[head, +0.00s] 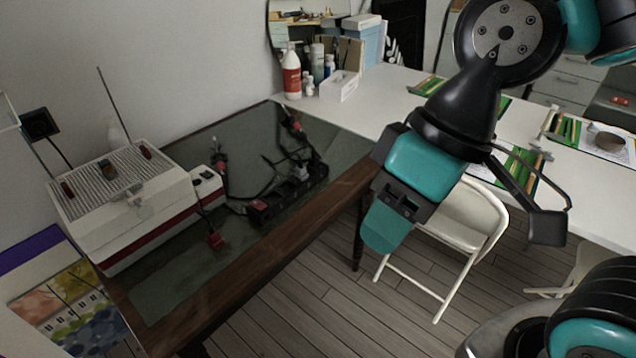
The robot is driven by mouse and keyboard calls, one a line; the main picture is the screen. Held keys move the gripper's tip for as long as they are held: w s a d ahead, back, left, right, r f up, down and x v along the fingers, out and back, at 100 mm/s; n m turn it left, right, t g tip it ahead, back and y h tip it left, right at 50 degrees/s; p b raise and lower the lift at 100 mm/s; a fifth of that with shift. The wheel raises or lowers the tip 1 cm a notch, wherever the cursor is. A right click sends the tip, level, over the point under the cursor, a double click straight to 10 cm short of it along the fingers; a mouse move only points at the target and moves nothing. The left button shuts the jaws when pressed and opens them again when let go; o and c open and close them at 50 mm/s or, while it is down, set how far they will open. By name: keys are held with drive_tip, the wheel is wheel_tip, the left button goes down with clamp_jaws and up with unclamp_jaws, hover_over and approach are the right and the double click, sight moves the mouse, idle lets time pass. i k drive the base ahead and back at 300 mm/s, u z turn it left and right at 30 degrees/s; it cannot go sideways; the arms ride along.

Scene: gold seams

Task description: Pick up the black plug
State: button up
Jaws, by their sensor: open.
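A black power strip (262,210) with dark cables lies on the dark-topped wooden table (180,290) in the head view. Small dark pieces sit in and around the cable tangle (283,165); I cannot tell for certain which is the black plug. Red-and-black plug-like pieces lie near the strip, one by the table's front (215,240) and one at its back (291,119).
A white ribbed box (130,205) fills the table's left end. A black wall box (39,124) with a cable is on the left wall. Bottles (291,75) stand on the white table (390,88). The table's front strip is clear.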

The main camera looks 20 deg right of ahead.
sight(313, 166)
drive_tip(key=u, duration=0.05)
drive_tip(key=i, duration=1.3)
drive_tip(key=z, duration=0.65)
